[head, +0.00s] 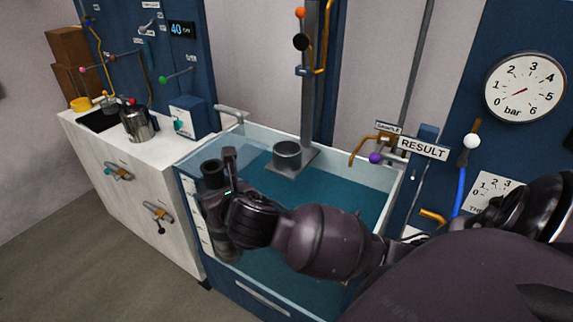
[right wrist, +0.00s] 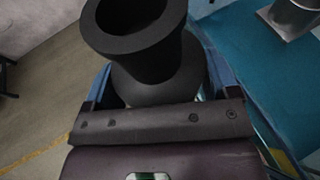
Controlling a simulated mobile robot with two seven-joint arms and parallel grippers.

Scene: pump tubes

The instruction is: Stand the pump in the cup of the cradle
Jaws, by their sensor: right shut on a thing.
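The pump (head: 212,172) is a dark upright tube with a flared open top, near the left wall of the water tank. My right gripper (head: 228,188) is shut around it below the rim. In the right wrist view the pump (right wrist: 140,40) fills the top middle, its open mouth facing the camera. The cradle's cup (head: 287,153) is a grey metal cup on a plate at the foot of a tall post; it looks empty. The cup also shows in the right wrist view (right wrist: 291,18), at the top right. The pump is apart from it, to its left. My left gripper is out of view.
The glass-walled tank (head: 385,205) holds teal water around the cradle. The grey post (head: 309,90) rises behind the cup. A white counter (head: 150,150) with a kettle (head: 139,123) and a blue box (head: 188,118) stands to the left. My right arm covers the tank's front right.

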